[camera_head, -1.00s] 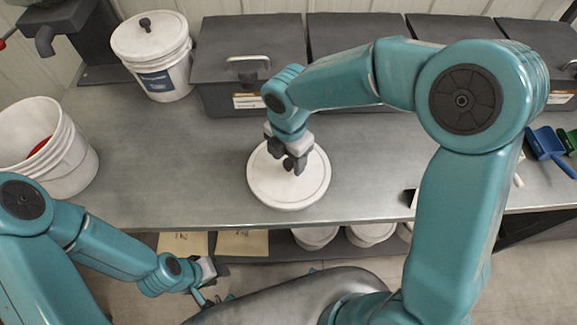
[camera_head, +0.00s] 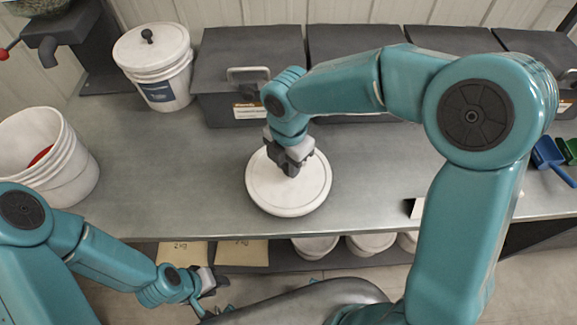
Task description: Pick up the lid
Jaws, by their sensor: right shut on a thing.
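The white round lid (camera_head: 306,202) lies on the grey bench near its front edge, or just above it; I cannot tell which. My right gripper (camera_head: 289,168) points down over the lid's middle and is shut on its knob, which the fingers hide. My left gripper (camera_head: 208,287) is low at the lower left, in front of the bench and away from the lid. Its fingers are small in the view, and I cannot tell whether they are open.
An open white bucket (camera_head: 70,176) with something red inside stands at the left. A lidded white bucket (camera_head: 165,88) stands behind it. Grey bins (camera_head: 245,60) line the back. A blue scoop (camera_head: 549,158) lies at the right. The bench's middle left is clear.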

